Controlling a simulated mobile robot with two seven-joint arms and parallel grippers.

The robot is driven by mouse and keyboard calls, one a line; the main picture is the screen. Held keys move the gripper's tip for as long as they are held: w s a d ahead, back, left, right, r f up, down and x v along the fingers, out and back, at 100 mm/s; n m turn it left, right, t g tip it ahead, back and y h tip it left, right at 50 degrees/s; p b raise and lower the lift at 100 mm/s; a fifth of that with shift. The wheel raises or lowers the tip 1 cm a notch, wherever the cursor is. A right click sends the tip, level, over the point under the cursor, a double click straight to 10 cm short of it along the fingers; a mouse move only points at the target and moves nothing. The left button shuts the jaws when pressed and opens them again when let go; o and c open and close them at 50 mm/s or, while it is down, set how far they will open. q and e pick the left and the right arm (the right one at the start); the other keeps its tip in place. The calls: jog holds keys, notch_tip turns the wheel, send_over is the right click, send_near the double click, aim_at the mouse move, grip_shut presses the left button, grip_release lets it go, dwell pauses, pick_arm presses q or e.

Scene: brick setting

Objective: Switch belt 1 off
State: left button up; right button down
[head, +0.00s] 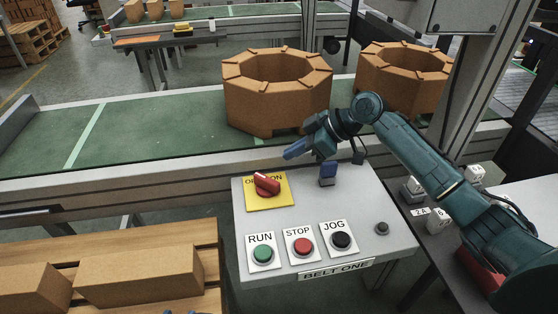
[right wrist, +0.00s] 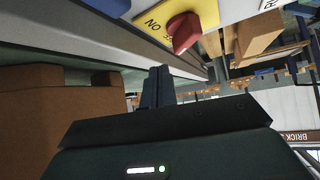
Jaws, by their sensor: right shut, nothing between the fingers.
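The control panel (head: 345,220), labelled BELT ONE, stands in front of the belt. On its yellow plate (head: 284,201) is a red rotary switch (head: 267,184), its handle lying slantwise. The handle partly covers the OFF and ON lettering. The switch also shows in the right wrist view (right wrist: 183,32), above the fingertips, with ON readable upside down. My right gripper (head: 292,152) is shut and empty, above and beyond the switch, apart from it. Two small blue tips at the bottom edge of the head view may be my left gripper (head: 183,312); too little shows to tell its state.
Behind is the green belt (head: 140,135) with octagonal brown blocks (head: 277,105). A pallet with bricks (head: 140,275) is at lower left.

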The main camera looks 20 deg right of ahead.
jog(key=v, duration=0.6)
dwell(0.4)
